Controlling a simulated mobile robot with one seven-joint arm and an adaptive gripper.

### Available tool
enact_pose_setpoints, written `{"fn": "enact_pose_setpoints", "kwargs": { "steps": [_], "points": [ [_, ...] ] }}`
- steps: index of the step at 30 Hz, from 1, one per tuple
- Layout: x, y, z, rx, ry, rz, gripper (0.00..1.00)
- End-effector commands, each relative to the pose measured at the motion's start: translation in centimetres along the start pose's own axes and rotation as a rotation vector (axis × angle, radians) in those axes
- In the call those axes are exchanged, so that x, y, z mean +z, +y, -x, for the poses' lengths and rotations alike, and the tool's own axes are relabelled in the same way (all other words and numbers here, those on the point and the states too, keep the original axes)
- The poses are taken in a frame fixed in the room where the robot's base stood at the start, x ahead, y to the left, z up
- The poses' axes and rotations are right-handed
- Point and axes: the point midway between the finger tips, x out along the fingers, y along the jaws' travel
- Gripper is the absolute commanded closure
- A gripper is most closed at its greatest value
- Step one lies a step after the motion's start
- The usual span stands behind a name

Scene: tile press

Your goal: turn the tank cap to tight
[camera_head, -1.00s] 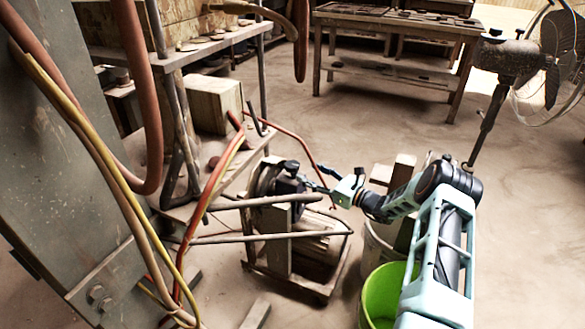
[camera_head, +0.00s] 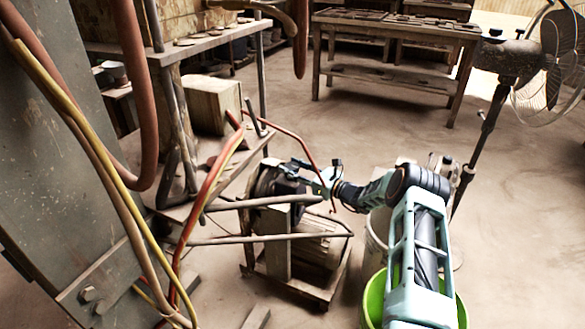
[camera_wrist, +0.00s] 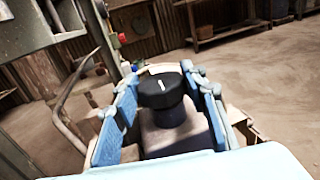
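The tank cap (camera_wrist: 162,91) is a black round knob with a short white line on top. It sits on a pale block-like neck (camera_wrist: 172,128) in the wrist view. My gripper (camera_wrist: 164,82) has its blue fingers apart, one on each side of the cap. A gap shows between the cap and each finger, so it is not gripped. In the head view my gripper (camera_head: 304,172) is at the machine with the dark round housing (camera_head: 266,180). I cannot make out the cap clearly there.
A tube-framed cart (camera_head: 318,290) carries the machine. A green bucket (camera_head: 372,300) stands below my arm. Hoses (camera_head: 135,90) and a grey metal panel (camera_head: 60,160) are at the left. A fan (camera_head: 545,70) stands at the right. The floor behind is open.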

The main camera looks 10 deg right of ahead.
Motion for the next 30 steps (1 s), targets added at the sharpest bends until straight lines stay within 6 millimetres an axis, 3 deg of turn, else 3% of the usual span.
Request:
{"fn": "enact_pose_setpoints", "kwargs": {
  "steps": [1, 6, 17, 30],
  "points": [
    [0.00, 0.00, 0.01, 0.000, 0.000, 0.000, 0.68],
    [-0.01, 0.02, 0.02, 0.000, 0.000, 0.000, 0.87],
    [0.28, 0.10, 0.09, -0.059, 0.001, -0.005, 0.87],
    [0.60, 0.45, -0.01, -0.384, 0.003, -0.014, 0.87]
  ]
}}
